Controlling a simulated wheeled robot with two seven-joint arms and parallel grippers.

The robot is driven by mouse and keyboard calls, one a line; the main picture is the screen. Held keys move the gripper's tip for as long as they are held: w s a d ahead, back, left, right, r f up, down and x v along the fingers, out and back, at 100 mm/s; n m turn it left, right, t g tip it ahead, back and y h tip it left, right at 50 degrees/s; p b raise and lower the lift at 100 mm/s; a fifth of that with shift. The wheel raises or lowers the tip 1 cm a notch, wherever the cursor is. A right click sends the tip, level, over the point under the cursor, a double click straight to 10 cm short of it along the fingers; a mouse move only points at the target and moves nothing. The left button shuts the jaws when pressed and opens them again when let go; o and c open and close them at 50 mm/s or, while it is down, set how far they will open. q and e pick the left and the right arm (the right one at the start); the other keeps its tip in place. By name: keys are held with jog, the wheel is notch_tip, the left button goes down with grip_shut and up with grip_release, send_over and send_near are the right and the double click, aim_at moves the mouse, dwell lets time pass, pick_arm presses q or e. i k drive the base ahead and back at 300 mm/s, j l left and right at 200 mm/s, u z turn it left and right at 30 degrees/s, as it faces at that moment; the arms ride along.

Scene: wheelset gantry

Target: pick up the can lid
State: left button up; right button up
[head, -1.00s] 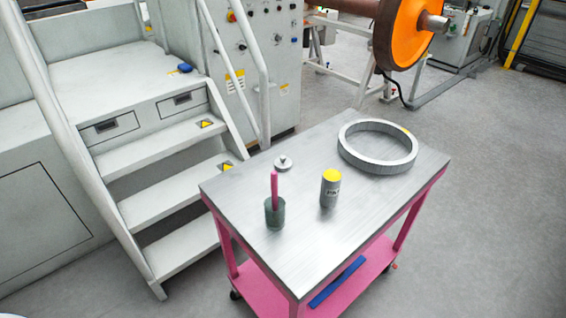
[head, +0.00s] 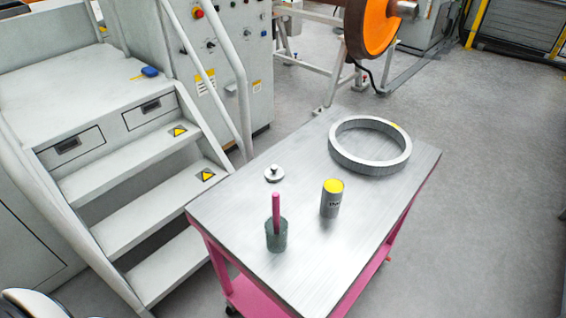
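The can lid (head: 274,174) looks like a small round silver disc with a knob on top. It lies flat on the grey metal top of the cart (head: 235,199), near its left edge, behind the cup. Nothing touches it. Neither of my grippers shows in the head view.
A dark green cup (head: 277,238) with a pink stick (head: 276,208) stands in front of the lid. A grey can with a yellow top (head: 331,203) stands to the right. A large metal ring (head: 369,164) lies at the back right. White steps (head: 150,225) rise left of the cart.

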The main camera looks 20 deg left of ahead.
aim_at(274, 173)
jog(key=i+j+z, duration=0.1)
jog(key=j+z, duration=0.25)
jog(key=j, duration=0.3)
jog(key=j+z, duration=0.35)
jog(key=j, duration=0.35)
jog(key=j+z, duration=0.1)
jog(key=i+u, duration=0.05)
